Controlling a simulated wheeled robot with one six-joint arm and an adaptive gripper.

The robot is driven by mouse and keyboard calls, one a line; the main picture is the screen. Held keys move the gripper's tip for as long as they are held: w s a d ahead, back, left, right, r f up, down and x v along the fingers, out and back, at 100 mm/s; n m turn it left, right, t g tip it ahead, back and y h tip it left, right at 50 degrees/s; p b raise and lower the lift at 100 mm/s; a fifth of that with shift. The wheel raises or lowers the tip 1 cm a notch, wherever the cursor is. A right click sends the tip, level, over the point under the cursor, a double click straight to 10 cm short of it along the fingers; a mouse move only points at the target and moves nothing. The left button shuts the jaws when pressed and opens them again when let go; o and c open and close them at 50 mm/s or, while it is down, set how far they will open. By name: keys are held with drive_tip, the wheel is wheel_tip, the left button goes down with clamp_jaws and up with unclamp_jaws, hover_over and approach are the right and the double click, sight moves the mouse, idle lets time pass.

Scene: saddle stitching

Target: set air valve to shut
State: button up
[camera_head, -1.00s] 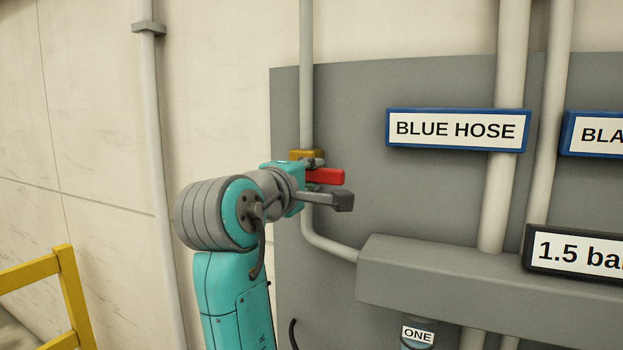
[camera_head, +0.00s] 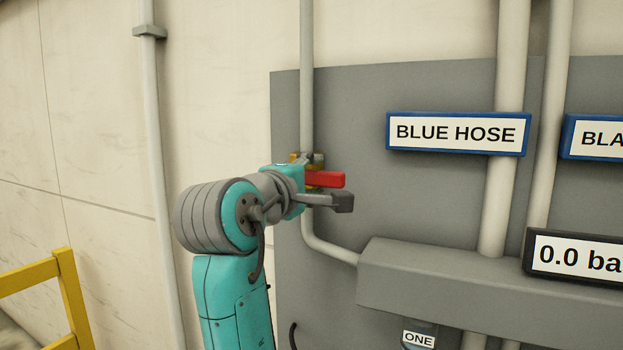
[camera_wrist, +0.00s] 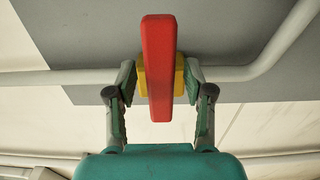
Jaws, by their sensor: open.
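The air valve has a long red handle (camera_head: 325,179) and a yellow body (camera_head: 317,160) on the thin vertical pipe at the panel's left edge. In the head view the handle points right, across the pipe. In the wrist view the red handle (camera_wrist: 159,65) stands crosswise to the pipe, in front of the yellow body (camera_wrist: 179,77). My gripper (camera_wrist: 161,78) is open, with one finger on each side of the handle and body. Gaps show between the fingers and the handle. In the head view my gripper partly hides the valve.
A display (camera_head: 575,257) reads 0.0, its unit cut off by the picture's edge. A grey box (camera_head: 440,285) juts out below right of the valve. A "BLUE HOSE" sign (camera_head: 457,133) hangs on the panel. A yellow rail (camera_head: 68,300) stands at lower left.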

drive_tip(key=v, duration=1.2)
